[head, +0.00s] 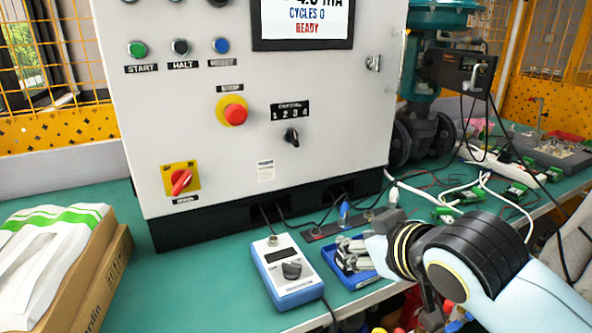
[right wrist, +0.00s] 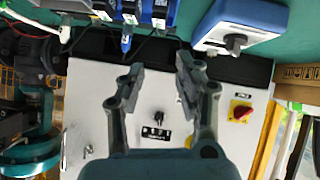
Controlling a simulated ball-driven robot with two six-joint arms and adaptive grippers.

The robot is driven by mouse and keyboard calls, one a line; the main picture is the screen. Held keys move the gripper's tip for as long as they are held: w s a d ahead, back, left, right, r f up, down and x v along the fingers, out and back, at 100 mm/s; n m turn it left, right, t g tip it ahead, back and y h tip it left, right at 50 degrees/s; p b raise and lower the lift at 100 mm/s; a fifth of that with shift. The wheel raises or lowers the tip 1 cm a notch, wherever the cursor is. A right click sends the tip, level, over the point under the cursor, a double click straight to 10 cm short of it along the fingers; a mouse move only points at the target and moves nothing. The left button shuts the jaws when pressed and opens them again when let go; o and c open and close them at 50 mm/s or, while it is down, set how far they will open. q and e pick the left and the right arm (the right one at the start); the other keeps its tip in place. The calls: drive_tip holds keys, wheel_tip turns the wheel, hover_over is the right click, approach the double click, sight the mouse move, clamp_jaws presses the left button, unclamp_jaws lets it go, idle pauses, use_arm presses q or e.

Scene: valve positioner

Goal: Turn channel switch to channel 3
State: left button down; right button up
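The channel switch (head: 291,136) is a black knob on the white cabinet's front, below a black label (head: 290,110) marked 1 2 3 4. In the right wrist view the switch (right wrist: 184,121) appears beyond the fingers, with its label (right wrist: 156,136) beside it; that view is upside down. I cannot tell for sure which channel the knob points at. My right gripper (head: 352,252) is low over the table beside a blue tray, well below and right of the switch. Its fingers (right wrist: 157,75) are apart with nothing between them. My left gripper is not in view.
The cabinet (head: 330,60) also bears a red stop button (head: 234,112) and a red-yellow rotary switch (head: 180,180). A blue handheld meter (head: 286,270) and a blue tray (head: 345,276) lie before it, with cables around. Boxes (head: 90,285) stand at left.

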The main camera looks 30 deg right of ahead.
sight(295, 137)
drive_tip(key=w+r+n+t+y, duration=0.1)
drive_tip(key=w+r+n+t, duration=0.1)
drive_tip(key=w+r+t, duration=0.7)
drive_tip(key=shift+g, duration=0.9)
drive_tip(key=w, duration=0.4)
drive_tip(key=w+r, duration=0.1)
drive_tip(key=w, duration=0.3)
drive_tip(key=w+r+p, duration=0.1)
drive_tip(key=w, duration=0.3)
drive_tip(key=shift+a, duration=0.1)
drive_tip(key=shift+w+f, duration=0.1)
drive_tip(key=shift+w, duration=0.25)
drive_tip(key=shift+c, duration=0.4)
clamp_jaws()
